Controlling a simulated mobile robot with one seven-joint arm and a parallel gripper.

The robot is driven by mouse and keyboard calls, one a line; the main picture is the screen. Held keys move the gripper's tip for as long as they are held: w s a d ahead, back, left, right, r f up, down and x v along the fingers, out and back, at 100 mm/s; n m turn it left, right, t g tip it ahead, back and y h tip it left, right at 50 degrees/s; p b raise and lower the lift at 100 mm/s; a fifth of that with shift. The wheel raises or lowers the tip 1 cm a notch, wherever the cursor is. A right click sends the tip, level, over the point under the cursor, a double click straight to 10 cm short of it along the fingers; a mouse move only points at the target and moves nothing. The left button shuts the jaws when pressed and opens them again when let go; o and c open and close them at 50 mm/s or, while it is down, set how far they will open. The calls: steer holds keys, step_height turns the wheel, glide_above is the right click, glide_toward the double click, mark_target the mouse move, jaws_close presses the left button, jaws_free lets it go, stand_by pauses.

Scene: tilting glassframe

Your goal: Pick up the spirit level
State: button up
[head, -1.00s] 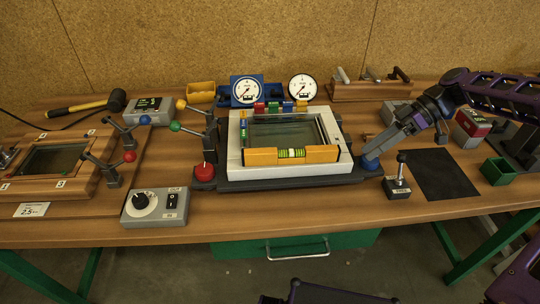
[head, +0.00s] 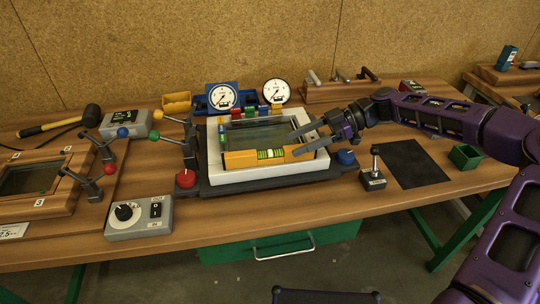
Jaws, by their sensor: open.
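The spirit level (head: 240,159) is a yellow-orange bar with a green vial at its middle. It lies along the front edge of the white frame (head: 222,177) around a glass pane (head: 258,134). My gripper (head: 297,144) is open, with its two grey fingers pointing left. The fingers are at the right end of the level, one above and one in front of it in the picture. I cannot tell whether they touch it. Nothing is held.
A red knob (head: 186,178) and a blue knob (head: 346,158) flank the frame. Two gauges (head: 223,96) stand behind it. A grey control box (head: 139,218) is at front left and a small lever stand (head: 373,177) at right. The dark mat (head: 413,163) is bare.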

mark_target(277, 151)
steer(key=shift+w+x, duration=0.1)
steer(key=shift+x, duration=1.4)
steer(key=shift+w+x, duration=0.15)
steer(key=shift+x, duration=1.35)
steer(key=shift+f, duration=0.2)
jaws_close()
